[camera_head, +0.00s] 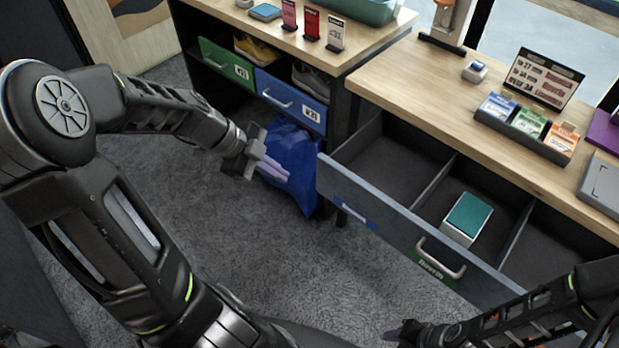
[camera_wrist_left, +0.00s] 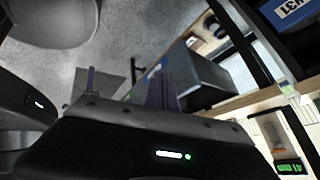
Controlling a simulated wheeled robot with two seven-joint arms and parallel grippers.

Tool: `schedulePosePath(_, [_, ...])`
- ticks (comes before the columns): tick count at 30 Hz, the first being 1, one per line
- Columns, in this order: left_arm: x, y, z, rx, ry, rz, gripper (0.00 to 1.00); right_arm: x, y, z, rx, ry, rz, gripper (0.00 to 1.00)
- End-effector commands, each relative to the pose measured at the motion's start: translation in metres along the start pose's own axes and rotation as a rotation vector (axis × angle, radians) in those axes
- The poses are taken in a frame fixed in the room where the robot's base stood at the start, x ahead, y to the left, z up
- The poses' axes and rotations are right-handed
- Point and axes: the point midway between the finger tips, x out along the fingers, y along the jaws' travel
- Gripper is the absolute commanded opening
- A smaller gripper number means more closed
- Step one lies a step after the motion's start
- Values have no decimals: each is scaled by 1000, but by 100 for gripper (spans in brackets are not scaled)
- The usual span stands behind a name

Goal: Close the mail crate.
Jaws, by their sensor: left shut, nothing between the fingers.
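I see nothing plainly marked as a mail crate. An open grey drawer (camera_head: 385,212) sticks out of the wooden desk, with dividers and a handle on its front. A white box with a teal top (camera_head: 467,218) lies in its middle compartment. The drawer also shows in the left wrist view (camera_wrist_left: 207,72). My left gripper (camera_head: 273,170) is shut and empty, left of the drawer's front corner and in front of a blue bag (camera_head: 290,150). My right gripper (camera_head: 400,334) is at the bottom edge, below the drawer, mostly hidden; its jaws are unclear.
A green bin (camera_head: 226,64) and a blue bin (camera_head: 290,101), both labelled, sit in the shelf with shoes. On the desk (camera_head: 420,75) stand a sign (camera_head: 543,79) and a tray of coloured packets (camera_head: 526,130). The carpet (camera_head: 270,250) before the drawer is clear.

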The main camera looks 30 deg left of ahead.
Motion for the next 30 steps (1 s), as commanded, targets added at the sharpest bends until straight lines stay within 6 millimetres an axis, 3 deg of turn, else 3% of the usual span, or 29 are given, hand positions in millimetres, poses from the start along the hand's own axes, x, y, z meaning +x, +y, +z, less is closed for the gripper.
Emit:
schedulePosePath(6, [0, -4, 2, 245, -10, -12, 0, 0, 0, 0, 0, 0, 0, 33])
schedulePosePath(20, [4, -3, 3, 258, -10, -11, 0, 1, 0, 0, 0, 0, 0, 33])
schedulePosePath(26, [26, -2, 3, 258, -6, -10, 0, 6, 3, 0, 0, 0, 0, 33])
schedulePosePath(30, [52, -2, 3, 258, -4, -9, 0, 14, 6, 0, -1, 0, 0, 33])
